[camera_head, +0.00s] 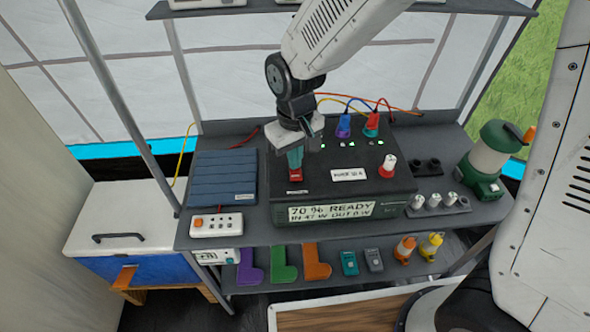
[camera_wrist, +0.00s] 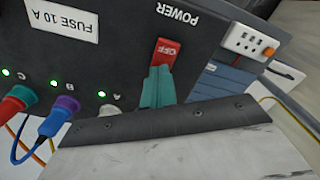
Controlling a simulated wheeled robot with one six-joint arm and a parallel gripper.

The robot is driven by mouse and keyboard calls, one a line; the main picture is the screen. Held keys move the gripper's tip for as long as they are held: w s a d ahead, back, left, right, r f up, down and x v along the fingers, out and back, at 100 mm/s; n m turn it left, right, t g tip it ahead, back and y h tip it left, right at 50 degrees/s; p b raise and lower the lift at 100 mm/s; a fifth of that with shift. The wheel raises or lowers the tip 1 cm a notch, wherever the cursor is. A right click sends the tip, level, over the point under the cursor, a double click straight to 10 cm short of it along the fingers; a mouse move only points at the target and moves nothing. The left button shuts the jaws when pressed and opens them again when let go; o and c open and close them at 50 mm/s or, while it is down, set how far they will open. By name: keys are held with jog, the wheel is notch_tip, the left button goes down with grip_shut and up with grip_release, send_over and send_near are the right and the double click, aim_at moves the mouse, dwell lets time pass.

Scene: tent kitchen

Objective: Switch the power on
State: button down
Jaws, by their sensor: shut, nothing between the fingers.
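The power station (camera_head: 350,185) is a dark box on the shelf, and its display (camera_head: 332,212) reads about 70 % READY. The red power switch (camera_head: 295,175) sits at its top left. In the wrist view the switch (camera_wrist: 167,50) shows OFF beside the POWER label. My gripper (camera_head: 296,159) is shut and empty over the switch. Its teal fingertips (camera_wrist: 160,74) are at the OFF edge of the switch and hide part of it. I cannot tell whether they touch it.
Plugs with cables, a blue one (camera_head: 343,126) and a red one (camera_head: 371,126), stand at the box's back. A white-topped knob (camera_head: 388,166) is at its right. A blue folded panel (camera_head: 222,178), a socket strip (camera_head: 216,224) and a lantern (camera_head: 486,160) flank the box.

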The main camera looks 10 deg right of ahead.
notch_tip(320, 180, up, 7)
dwell(0.8)
dwell(0.4)
jog(key=shift+s+d+f, duration=0.15)
jog(key=shift+s+d, duration=0.05)
jog(key=shift+s, duration=0.2)
jog(key=s+d+r+m, duration=0.2)
jog(key=s+d+r, duration=0.1)
jog(key=s+d, duration=0.3)
jog(key=s+d+r+m+t, duration=0.1)
jog(key=s+d+r, duration=0.3)
jog(key=s+d, duration=0.2)
jog(key=s+d+r+m, duration=0.2)
jog(key=s+d+r, duration=0.2)
jog(key=s+d, duration=0.2)
jog(key=shift+s+d+m, duration=0.3)
jog(key=shift+s+d, duration=0.1)
jog(key=shift+d, duration=0.8)
